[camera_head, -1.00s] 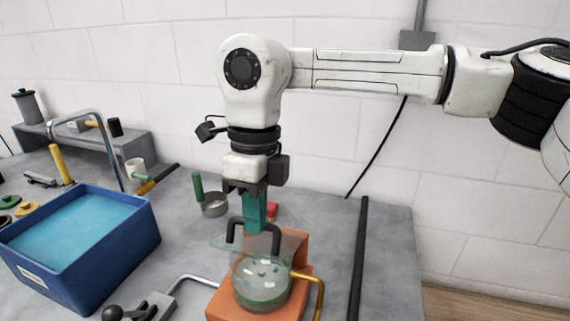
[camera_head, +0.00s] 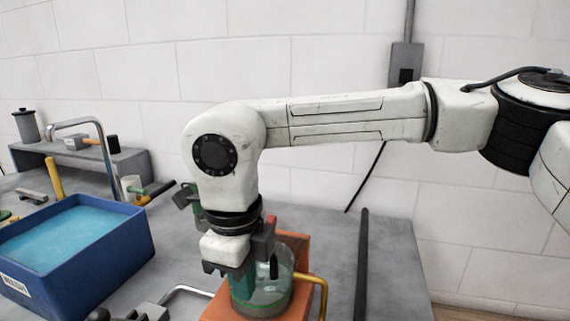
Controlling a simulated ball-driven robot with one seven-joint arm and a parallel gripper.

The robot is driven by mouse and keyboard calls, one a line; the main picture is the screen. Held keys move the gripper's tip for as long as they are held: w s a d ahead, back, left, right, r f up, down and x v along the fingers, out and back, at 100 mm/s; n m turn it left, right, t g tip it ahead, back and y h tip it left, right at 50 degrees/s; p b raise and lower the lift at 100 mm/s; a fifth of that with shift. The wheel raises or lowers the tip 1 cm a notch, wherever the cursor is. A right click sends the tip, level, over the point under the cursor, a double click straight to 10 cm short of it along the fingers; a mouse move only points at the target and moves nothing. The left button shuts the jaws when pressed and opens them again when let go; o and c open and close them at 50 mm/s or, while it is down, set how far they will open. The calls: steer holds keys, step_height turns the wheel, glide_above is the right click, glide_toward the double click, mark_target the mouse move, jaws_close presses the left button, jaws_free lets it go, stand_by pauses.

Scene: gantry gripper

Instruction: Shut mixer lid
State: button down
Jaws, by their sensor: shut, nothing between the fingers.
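The mixer has an orange base (camera_head: 290,243) and a clear bowl (camera_head: 277,296) with a green band near its bottom. Whether the fingers touch the bowl or lid, I cannot tell. A dark piece, perhaps the lid's handle (camera_head: 273,267), shows just right of the fingers. The clear lid itself is largely hidden behind my gripper and hard to make out, so its angle cannot be told.
A blue bin (camera_head: 122,248) of blue liquid stands on the left. A brass-coloured bent handle (camera_head: 318,285) is right of the bowl, and a silver bent rod (camera_head: 185,291) lies left of the base. A dark bar (camera_head: 362,260) lies farther right. A grey shelf (camera_head: 75,155) stands at the back left.

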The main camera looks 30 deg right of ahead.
steer(key=shift+f, duration=0.25)
stand_by(0.4)
step_height(320, 180, up, 5)
steer(key=p, duration=0.3)
steer(key=s+a+r+b, duration=0.1)
steer(key=s+a+b, duration=0.1)
steer(key=s+a, duration=0.4)
steer(key=shift+s+a+r, duration=0.35)
steer(key=shift+s+a, duration=0.05)
steer(key=shift+s, duration=0.05)
